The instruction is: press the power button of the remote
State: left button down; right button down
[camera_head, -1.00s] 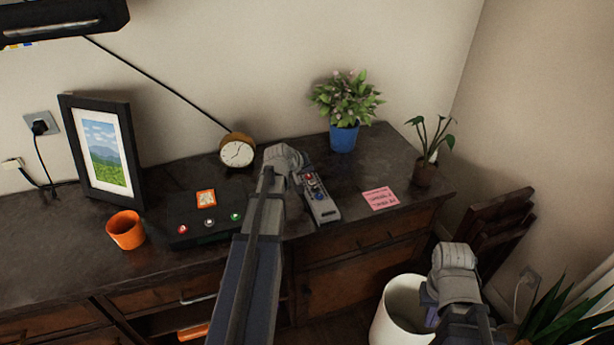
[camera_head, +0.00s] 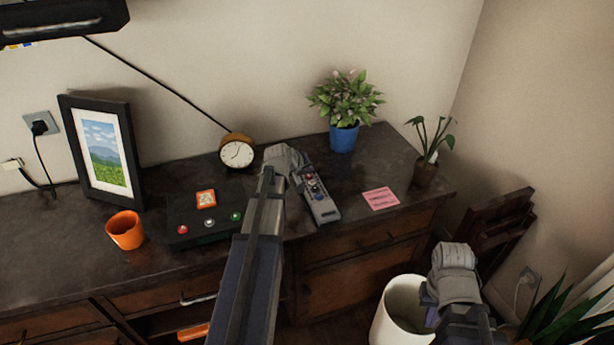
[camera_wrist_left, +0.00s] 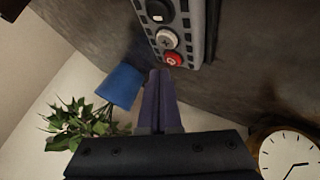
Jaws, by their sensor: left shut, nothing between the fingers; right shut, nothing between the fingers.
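The grey remote (camera_head: 322,206) lies on the dark wooden desk, right of my left gripper's wrist in the head view. In the left wrist view the remote (camera_wrist_left: 198,28) shows a red button (camera_wrist_left: 173,59) with a white power mark, a light grey button (camera_wrist_left: 167,39) and a black button (camera_wrist_left: 158,11). My left gripper (camera_wrist_left: 160,74) is shut and empty. Its fingertips are close to the red button; I cannot tell whether they touch it. My right gripper (camera_head: 429,299) is shut and empty, over the white bin at lower right.
A black box with coloured buttons (camera_head: 205,235) and an orange cup (camera_head: 125,231) stand left of my left arm. A clock (camera_head: 237,152) and a blue-potted plant (camera_head: 343,138) stand behind. A pink note (camera_head: 380,199) lies right of the remote. The white bin (camera_head: 392,322) stands below.

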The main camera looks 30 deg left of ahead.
pick_arm(q)
jog(key=shift+f, duration=0.1)
jog(key=shift+f+b, duration=0.2)
jog(key=shift+b, duration=0.1)
jog(key=shift+f+b, duration=0.45)
dwell(0.6)
jog(key=shift+r, duration=0.1)
jog(key=shift+r+p, duration=0.8)
jog(key=shift+p, duration=0.1)
notch_tip(320, 180, up, 5)
jog(key=p, duration=0.5)
